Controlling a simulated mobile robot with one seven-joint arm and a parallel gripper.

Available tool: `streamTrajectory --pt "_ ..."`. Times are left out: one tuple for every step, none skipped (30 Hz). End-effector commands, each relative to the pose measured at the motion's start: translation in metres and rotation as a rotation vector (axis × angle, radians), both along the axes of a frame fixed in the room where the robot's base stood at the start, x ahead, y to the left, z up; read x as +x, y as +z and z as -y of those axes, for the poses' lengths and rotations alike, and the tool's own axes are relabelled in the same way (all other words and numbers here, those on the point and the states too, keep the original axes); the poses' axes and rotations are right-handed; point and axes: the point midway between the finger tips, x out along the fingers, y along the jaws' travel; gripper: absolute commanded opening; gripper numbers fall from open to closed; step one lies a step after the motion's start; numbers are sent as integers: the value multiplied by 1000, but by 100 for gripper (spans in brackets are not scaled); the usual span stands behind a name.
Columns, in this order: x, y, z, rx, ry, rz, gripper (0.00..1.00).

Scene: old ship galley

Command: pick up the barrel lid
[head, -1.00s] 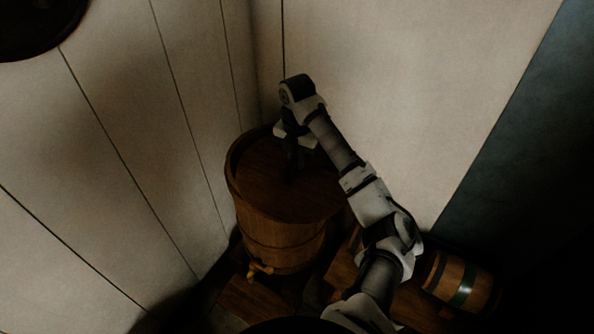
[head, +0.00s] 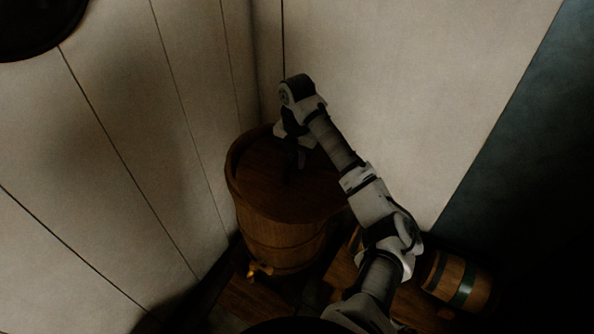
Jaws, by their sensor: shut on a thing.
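The barrel lid (head: 265,175) is a round, dark brown wooden disc on top of the upright wooden barrel (head: 275,235) in the corner. It appears to lie level within the barrel's rim; I cannot make out any gap under it. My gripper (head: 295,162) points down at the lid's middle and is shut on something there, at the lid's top. The part in the jaws is dark and largely hidden by the fingers and wrist. My arm covers the lid's far right side.
Pale plank walls stand close behind and to the left of the barrel. A small tap (head: 260,269) sticks out low on the barrel's front. A small keg with a green band (head: 466,286) lies at the lower right. The far right is dark.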

Motion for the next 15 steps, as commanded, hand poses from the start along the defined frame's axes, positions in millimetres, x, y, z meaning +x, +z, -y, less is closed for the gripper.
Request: streamTrajectory --pt "0 0 0 0 0 0 0" --pt "0 0 0 0 0 0 0" --pt "0 2 0 0 0 2 0" --pt "0 2 0 0 0 2 0" --pt "0 2 0 0 0 2 0" --pt "0 2 0 0 0 2 0" --pt "0 2 0 0 0 2 0" --pt "0 2 0 0 0 2 0" --pt "0 2 0 0 0 2 0" --pt "0 2 0 0 0 2 0" --pt "0 3 0 0 0 2 0" --pt "1 4 0 1 0 3 0" --pt "1 6 0 0 0 4 0" --pt "1 7 0 0 0 4 0" --pt "1 10 1 -1 -1 4 0"
